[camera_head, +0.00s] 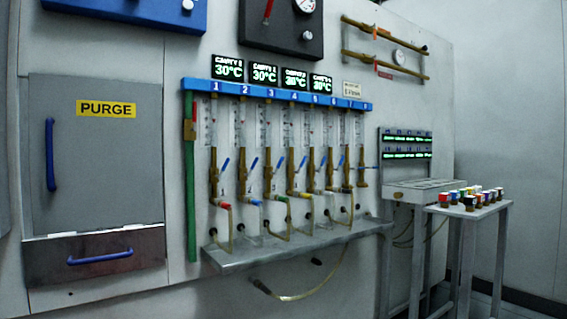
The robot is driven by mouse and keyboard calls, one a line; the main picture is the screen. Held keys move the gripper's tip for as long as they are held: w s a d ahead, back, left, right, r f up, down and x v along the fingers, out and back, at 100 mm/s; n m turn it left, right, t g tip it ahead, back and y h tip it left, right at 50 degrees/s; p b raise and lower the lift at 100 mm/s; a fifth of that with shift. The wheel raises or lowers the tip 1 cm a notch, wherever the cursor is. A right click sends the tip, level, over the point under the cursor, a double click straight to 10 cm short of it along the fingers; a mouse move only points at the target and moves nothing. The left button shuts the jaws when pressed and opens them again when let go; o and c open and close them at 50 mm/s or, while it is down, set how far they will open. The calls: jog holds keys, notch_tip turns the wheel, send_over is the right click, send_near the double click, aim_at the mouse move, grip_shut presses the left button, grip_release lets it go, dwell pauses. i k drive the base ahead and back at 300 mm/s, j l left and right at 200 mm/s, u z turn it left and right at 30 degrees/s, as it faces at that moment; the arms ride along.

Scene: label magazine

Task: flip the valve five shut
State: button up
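Valve five is on the fifth brass pipe (311,180) of the wall-mounted row, under the number 5 on the blue header rail (280,93). Its blue lever handle (323,162) tilts up and to the right from the pipe. Neighbouring blue levers, such as the one on the fourth pipe (302,163), tilt in a similar way. The lever on the last pipe at the right (370,167) lies about level. My gripper is not in view.
A grey shelf (300,240) juts out below the pipes, with hoses hanging near it. A small table (470,211) with several coloured-cap fittings (471,200) stands at the right. A PURGE cabinet (97,160) with blue handles is at the left.

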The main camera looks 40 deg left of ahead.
aim_at(323, 161)
jog(key=i+j+u, duration=0.9)
jog(key=i+j, duration=0.25)
jog(key=i, duration=0.15)
jog(key=i+j+u, duration=0.1)
jog(key=i+j, duration=0.2)
jog(key=i, duration=0.15)
jog(key=i+j, duration=0.25)
jog(key=i, duration=0.15)
jog(key=u, duration=0.05)
